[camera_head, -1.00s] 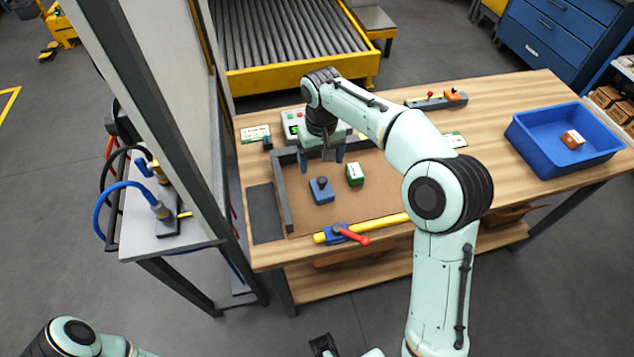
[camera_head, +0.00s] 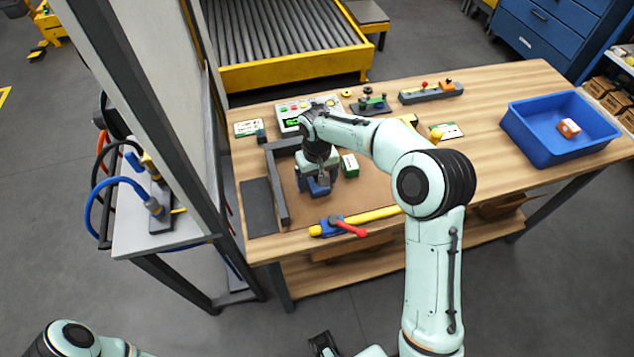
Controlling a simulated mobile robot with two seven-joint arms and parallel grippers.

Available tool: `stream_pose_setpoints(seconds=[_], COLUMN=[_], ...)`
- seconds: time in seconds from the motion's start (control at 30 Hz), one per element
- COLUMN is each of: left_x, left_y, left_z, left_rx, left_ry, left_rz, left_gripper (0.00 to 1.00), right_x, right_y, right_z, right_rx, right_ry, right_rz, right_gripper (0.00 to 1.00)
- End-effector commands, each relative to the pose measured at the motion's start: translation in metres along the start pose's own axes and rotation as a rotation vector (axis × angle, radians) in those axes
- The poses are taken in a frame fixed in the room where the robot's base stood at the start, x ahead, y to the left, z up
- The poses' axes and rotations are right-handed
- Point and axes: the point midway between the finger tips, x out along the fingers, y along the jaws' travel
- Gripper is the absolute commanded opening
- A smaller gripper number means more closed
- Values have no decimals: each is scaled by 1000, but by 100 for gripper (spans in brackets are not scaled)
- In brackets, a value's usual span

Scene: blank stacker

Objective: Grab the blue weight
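The blue weight (camera_head: 319,189) is a small block on the brown board of the workbench, its top partly hidden by my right gripper. My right gripper (camera_head: 317,180) points down over it, with its fingers apart on either side of the weight. I see no clear closing on it; the finger contact is too small to tell.
A green box (camera_head: 350,165) stands close to the right of my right gripper. A dark raised rail (camera_head: 277,190) edges the board at left. A yellow bar (camera_head: 370,217) with a red-handled clamp (camera_head: 345,228) lies in front. A blue bin (camera_head: 535,150) stands at right.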

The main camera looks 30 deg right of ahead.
Motion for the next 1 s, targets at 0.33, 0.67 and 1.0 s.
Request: stream_pose_setpoints(seconds=[0.33,0.67,1.0], left_x=[0,0,-4], left_y=[0,0,2], left_z=[0,0,0], left_rx=[0,0,0], left_ry=[0,0,1], left_rz=[0,0,0], left_gripper=[43,43,43], right_x=[-1,-4,-34], right_y=[0,0,0], right_z=[0,-1,-2], right_rx=[0,0,1], right_ry=[0,5,8], right_rz=[0,-1,-2], right_gripper=[4,0,0])
